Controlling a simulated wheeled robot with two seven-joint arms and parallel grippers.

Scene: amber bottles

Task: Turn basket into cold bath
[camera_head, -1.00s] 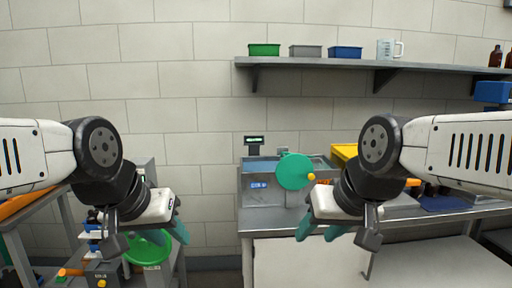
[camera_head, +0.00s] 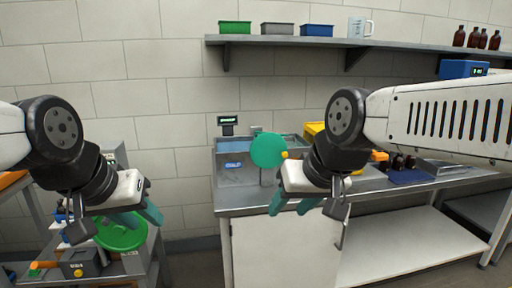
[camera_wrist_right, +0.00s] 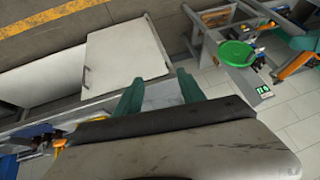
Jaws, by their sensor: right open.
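A grey metal bath labelled "COLD" (camera_head: 235,165) stands on the left end of the steel counter.
A wall shelf (camera_head: 400,42) holds coloured bins, a clear jug and several amber bottles (camera_head: 472,38). The steel counter (camera_head: 380,184) carries a yellow bin and dark items to the right. A small display (camera_head: 228,124) stands behind the bath. Floor between cart and counter is clear.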

